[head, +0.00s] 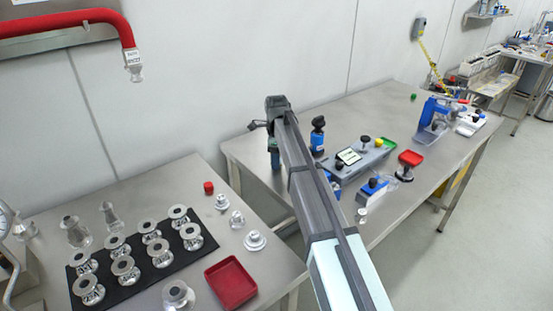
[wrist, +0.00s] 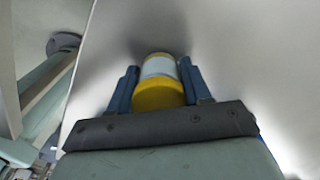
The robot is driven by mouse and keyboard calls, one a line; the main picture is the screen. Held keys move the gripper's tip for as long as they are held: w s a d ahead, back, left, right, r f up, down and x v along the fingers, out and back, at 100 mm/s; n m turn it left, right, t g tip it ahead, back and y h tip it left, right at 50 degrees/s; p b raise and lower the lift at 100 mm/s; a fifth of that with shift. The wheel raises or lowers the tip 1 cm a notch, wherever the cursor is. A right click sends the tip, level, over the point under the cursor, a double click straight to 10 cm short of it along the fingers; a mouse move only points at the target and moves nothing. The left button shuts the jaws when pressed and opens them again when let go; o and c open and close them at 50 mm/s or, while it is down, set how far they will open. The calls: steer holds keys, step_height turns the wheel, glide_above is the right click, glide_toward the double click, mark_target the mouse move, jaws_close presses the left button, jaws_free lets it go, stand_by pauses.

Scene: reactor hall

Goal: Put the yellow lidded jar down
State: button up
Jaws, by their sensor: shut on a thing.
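The yellow lidded jar (wrist: 158,92), with a yellow end and a pale whitish body, sits between the two blue fingers of my gripper (wrist: 160,73) in the wrist view. The fingers are shut on its sides. A soft dark shadow lies on the pale grey surface (wrist: 235,50) around its far end; I cannot tell whether the jar touches this surface. In the head view my gripper (head: 274,157) points down at the back left part of the right metal table (head: 245,150). The jar is hidden there behind my arm.
The left table (head: 150,190) holds several metal flanges on a black mat and a red tray (head: 231,283). The right table's front left looks bare.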

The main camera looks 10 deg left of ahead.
steer(key=shift+f, duration=0.15)
steer(key=o, duration=1.1)
step_height(320, 180, up, 12)
steer(key=shift+r, duration=0.2)
